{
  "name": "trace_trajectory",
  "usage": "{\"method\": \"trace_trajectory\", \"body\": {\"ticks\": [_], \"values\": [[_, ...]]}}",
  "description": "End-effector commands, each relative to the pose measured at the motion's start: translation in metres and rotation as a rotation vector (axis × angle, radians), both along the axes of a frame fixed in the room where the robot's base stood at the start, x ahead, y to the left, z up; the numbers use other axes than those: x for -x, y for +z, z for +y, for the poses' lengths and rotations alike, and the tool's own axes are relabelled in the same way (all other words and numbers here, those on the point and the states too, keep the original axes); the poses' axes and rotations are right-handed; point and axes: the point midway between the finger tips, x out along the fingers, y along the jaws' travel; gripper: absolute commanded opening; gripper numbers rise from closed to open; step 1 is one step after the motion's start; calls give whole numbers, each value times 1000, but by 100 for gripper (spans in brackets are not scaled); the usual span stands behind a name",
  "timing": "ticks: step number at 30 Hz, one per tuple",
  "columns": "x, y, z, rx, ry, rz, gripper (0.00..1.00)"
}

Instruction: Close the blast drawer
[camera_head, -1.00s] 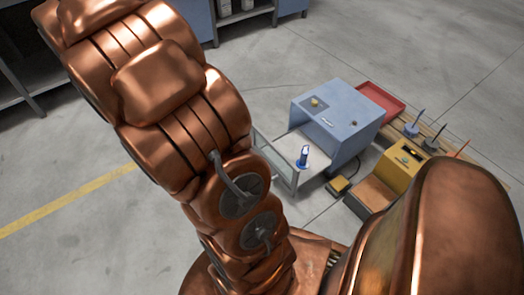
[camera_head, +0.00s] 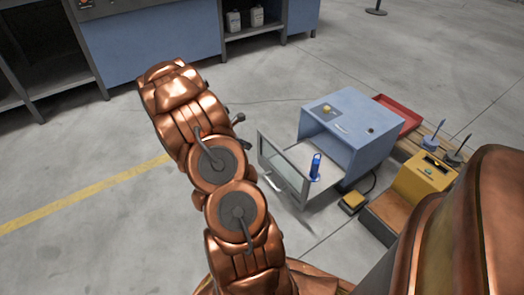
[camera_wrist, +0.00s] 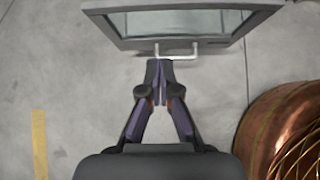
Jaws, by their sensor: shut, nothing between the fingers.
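The blast drawer (camera_head: 290,172) is pulled out from the blue cabinet (camera_head: 362,128). It has a glazed grey front panel with a pale bar handle (camera_head: 271,183). A blue upright item (camera_head: 315,168) stands on its tray. In the wrist view, the framed front panel (camera_wrist: 190,20) spans the top, and its handle (camera_wrist: 178,52) sticks out towards me. My gripper (camera_wrist: 159,64) is shut and empty, its tips in line with the handle's left part; I cannot tell whether they touch. In the head view my arm largely hides the gripper.
A yellow box (camera_head: 425,180) stands right of the cabinet on a wooden pallet, with a small yellow pedal (camera_head: 352,201) in front. A red tray (camera_head: 398,112) lies behind. Blue workbenches (camera_head: 155,40) line the back.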

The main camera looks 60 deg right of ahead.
Motion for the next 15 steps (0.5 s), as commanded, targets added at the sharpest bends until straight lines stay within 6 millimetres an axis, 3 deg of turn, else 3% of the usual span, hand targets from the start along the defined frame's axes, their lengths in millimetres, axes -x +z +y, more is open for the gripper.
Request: {"method": "trace_trajectory", "body": {"ticks": [15], "values": [[30,-59,-48,-1,-5,4,0]]}}
